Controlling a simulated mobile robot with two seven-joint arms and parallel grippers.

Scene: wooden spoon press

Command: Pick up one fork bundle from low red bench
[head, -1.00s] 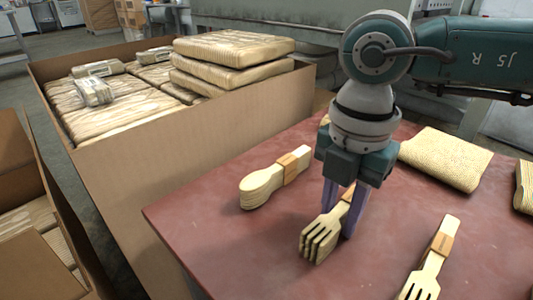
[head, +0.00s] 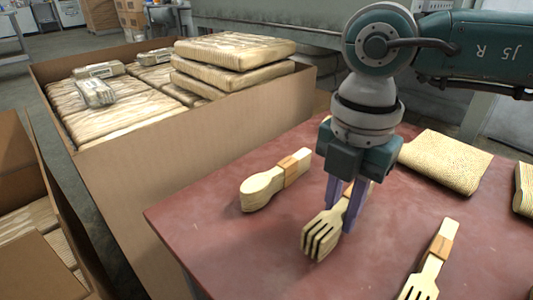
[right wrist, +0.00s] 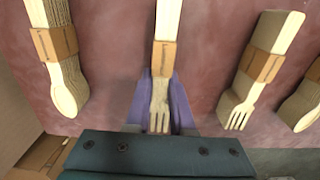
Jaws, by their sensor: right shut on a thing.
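My right gripper (head: 345,210) points down over the red bench (head: 255,255), its purple fingers shut on a pale wooden fork bundle (head: 321,236). The bundle's tines face the front of the bench, and its rear part is hidden behind the fingers. In the right wrist view the fingers (right wrist: 163,108) lie on both sides of this fork bundle (right wrist: 166,22), below its brown paper band. Another fork bundle (head: 430,266) lies to the right; it also shows in the right wrist view (right wrist: 260,65). My left gripper is not in view.
A banded spoon bundle (head: 275,180) lies left of the gripper. A ridged wooden block (head: 444,158) lies at the back right. A large cardboard box (head: 190,150) of wrapped packs stands against the bench's left side. The bench's front left is bare.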

